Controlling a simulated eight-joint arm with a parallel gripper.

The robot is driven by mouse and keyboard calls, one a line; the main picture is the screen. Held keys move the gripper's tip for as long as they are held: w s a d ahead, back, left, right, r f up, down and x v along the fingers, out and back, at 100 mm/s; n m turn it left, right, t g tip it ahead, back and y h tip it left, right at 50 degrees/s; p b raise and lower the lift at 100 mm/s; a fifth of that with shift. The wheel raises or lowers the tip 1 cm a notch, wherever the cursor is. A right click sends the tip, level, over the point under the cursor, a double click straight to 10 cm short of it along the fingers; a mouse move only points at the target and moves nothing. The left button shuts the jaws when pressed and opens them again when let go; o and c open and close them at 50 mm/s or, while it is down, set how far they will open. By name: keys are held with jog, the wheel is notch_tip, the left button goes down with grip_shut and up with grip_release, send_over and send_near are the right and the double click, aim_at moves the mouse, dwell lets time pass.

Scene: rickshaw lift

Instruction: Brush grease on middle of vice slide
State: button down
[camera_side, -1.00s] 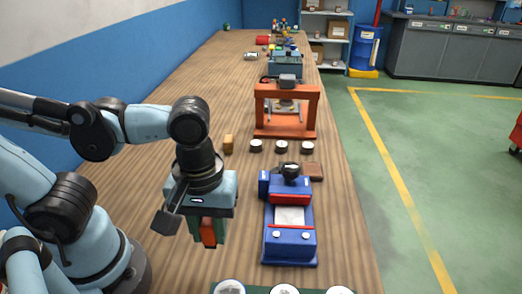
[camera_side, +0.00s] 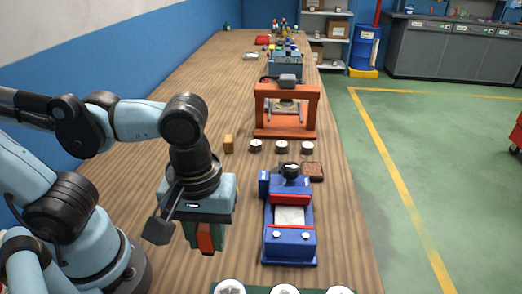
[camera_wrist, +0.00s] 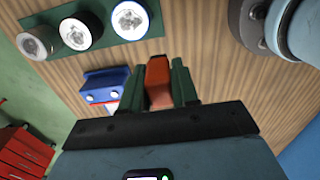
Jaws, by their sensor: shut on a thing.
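The blue vice (camera_side: 290,245) with red jaw parts lies on the bench to the right of my gripper. Its pale slide surface (camera_side: 290,216) shows in the middle. It is partly visible in the wrist view (camera_wrist: 98,86), where my gripper hides the rest. My gripper (camera_side: 206,237) is left of the vice, above the bench and apart from it. Its green fingers are shut on an orange-red block-like piece (camera_wrist: 158,80), seemingly the brush handle. Bristles cannot be made out. A green holder (camera_wrist: 103,28) carries three round pots; whether they hold grease is unclear.
Three small round tins (camera_side: 281,147) and a yellow-brown block (camera_side: 228,144) stand behind the vice. A brown block (camera_side: 313,171) lies beside its far end. An orange frame press (camera_side: 287,127) stands farther back.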

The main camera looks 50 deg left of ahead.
jog(key=w+a, duration=1.4)
jog(key=a, duration=0.3)
jog(key=shift+w+f, duration=0.15)
jog(key=shift+f, duration=3.1)
jog(key=shift+f, duration=0.6)
notch_tip(320, 180, up, 7)
dwell(0.5)
